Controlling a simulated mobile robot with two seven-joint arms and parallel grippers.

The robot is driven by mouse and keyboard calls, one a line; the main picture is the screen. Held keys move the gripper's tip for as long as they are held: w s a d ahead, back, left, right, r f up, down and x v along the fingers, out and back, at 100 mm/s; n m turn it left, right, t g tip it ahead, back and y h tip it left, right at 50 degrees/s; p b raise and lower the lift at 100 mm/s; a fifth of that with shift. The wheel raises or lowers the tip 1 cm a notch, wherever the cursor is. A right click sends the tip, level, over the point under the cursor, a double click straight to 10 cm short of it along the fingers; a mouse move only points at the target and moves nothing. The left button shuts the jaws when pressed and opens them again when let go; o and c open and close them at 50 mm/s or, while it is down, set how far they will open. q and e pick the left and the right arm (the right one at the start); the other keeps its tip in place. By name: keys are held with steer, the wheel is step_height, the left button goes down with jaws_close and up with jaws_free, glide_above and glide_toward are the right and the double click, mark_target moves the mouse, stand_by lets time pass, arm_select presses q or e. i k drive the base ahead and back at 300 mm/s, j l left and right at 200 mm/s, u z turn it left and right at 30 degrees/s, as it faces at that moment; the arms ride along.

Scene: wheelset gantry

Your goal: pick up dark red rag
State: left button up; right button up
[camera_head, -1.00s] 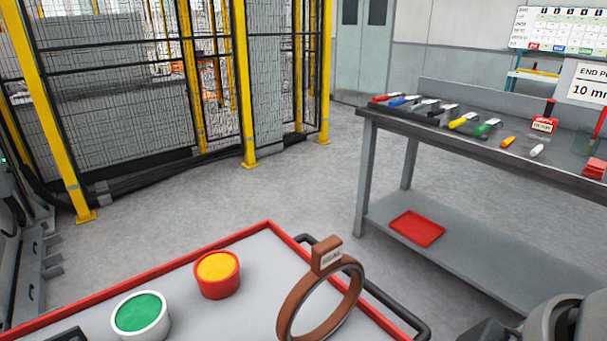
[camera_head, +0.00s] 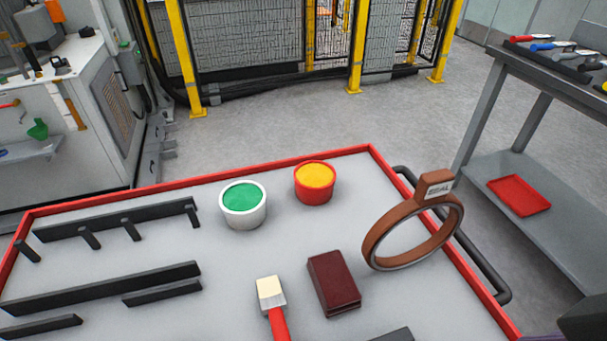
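The dark red rag (camera_head: 333,283) is a folded, block-like bundle lying flat on the grey top of the red-rimmed cart (camera_head: 215,312). It lies between a red-handled brush (camera_head: 271,296) on its left and a brown ring (camera_head: 374,252) with a label on its upper right. Nothing covers the rag and no gripper is near it. My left gripper is not in view. A dark shape, probably part of my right arm, enters at the bottom right corner; no fingers show there.
A green-filled white pot (camera_head: 243,207) and a yellow-filled red pot (camera_head: 314,184) stand behind the rag. Black slotted racks (camera_head: 110,287) lie at left. A dark piece (camera_head: 392,335) is at the front edge. A workbench with tools and a red tray (camera_head: 519,196) stands at right.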

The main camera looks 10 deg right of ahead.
mark_target(338, 293)
steer(key=u, duration=4.2)
steer(key=k+j+z, duration=0.1)
steer(key=z, duration=4.45)
steer(key=l, duration=1.35)
